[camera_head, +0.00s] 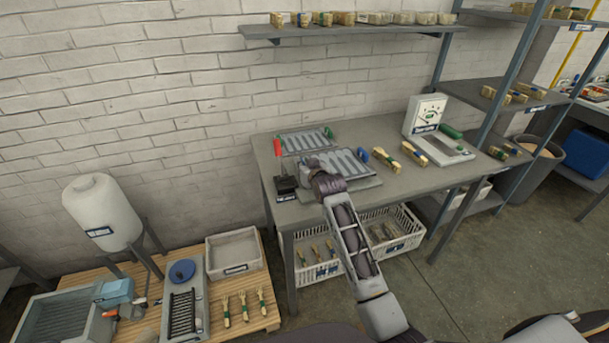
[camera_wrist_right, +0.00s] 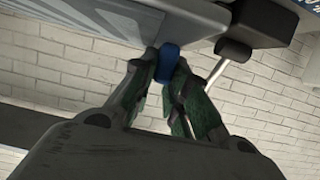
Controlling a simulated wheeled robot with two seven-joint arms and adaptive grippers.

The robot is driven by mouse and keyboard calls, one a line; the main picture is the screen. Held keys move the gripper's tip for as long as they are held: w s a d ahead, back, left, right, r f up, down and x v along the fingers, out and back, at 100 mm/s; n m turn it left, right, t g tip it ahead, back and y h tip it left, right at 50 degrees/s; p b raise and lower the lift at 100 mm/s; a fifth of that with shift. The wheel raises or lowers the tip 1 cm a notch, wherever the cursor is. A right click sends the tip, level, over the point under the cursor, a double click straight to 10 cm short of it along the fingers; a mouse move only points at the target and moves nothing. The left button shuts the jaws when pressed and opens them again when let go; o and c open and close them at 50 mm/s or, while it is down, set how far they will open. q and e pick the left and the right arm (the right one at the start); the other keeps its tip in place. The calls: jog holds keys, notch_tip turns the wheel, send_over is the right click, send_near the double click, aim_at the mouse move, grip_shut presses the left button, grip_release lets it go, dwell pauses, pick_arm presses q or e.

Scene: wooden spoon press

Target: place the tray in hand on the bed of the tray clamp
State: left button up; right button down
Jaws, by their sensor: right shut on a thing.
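The grey ribbed tray (camera_head: 345,162) is over the tray clamp on the table, with a blue handle (camera_head: 363,155) at its right end. My right gripper (camera_head: 322,180) is at the tray's near left side. In the right wrist view the gripper (camera_wrist_right: 167,78) is shut on a blue handle (camera_wrist_right: 168,62). The tray clamp's grey bed (camera_head: 362,184) shows in front of and below the tray, and its red lever (camera_head: 278,147) stands upright at the left. I cannot tell whether the tray touches the bed. My left gripper is not in view.
A second ribbed tray (camera_head: 305,140) with green handles lies behind. Bundles of wooden spoons (camera_head: 386,158) and a white scale-like device (camera_head: 428,115) stand to the right. A shelf (camera_head: 350,30) hangs above. White baskets (camera_head: 393,232) sit under the table.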

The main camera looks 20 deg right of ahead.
notch_tip(320, 180, down, 2)
jog(key=shift+f, duration=0.75)
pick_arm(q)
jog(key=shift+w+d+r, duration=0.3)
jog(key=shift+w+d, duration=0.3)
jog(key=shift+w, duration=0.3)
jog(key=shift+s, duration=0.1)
pick_arm(e)
jog(key=c, duration=1.4)
grip_release()
jog(key=shift+f, duration=0.1)
jog(key=shift+c, duration=0.2)
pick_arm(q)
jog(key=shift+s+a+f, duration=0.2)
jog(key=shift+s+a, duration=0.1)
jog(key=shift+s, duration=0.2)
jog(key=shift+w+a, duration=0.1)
